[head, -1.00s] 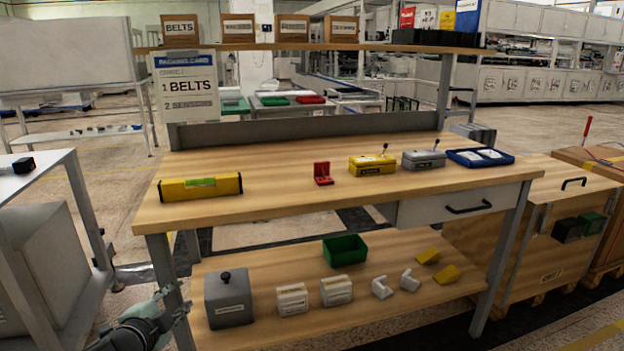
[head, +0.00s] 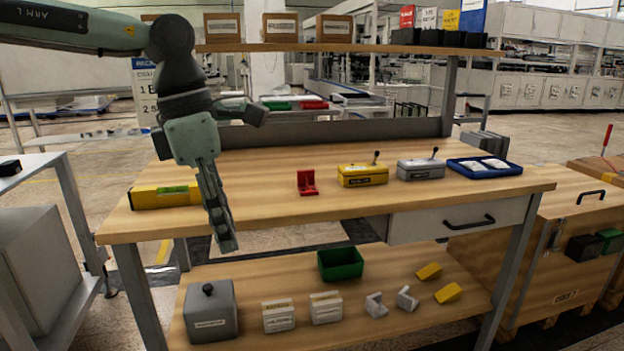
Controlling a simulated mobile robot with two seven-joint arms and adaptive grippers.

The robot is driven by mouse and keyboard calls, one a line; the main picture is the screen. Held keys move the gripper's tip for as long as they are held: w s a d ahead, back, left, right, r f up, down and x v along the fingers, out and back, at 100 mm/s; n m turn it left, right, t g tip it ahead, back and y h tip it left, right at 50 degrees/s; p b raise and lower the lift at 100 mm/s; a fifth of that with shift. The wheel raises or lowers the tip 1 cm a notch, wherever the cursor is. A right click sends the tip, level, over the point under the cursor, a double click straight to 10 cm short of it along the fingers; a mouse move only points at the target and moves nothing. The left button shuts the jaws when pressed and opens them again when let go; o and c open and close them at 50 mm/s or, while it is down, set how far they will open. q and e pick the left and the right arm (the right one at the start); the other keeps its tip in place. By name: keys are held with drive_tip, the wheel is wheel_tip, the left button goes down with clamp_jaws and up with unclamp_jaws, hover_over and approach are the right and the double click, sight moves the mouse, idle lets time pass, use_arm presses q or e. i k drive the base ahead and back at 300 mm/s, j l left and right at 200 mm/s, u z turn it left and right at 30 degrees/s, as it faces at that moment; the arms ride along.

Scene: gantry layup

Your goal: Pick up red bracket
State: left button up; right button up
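The red bracket (head: 307,183) stands on the wooden workbench top (head: 420,196), a little left of the yellow box with a lever. It is in plain view with nothing touching it. My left gripper (head: 226,240) hangs down in front of the bench's front edge, to the left of the bracket and apart from it. Its fingers look edge-on, so I cannot tell whether they are open or shut. I see nothing held in it. My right gripper is not in view.
A yellow level (head: 160,197) lies behind and left of my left gripper. Right of the bracket stand the yellow box (head: 362,175), a grey box (head: 420,169) and a blue tray (head: 484,167). The lower shelf holds a green bin (head: 340,263) and several blocks. An upper shelf (head: 400,47) spans the back.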

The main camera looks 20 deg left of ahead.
sight(306, 186)
drive_tip(key=i, duration=1.3)
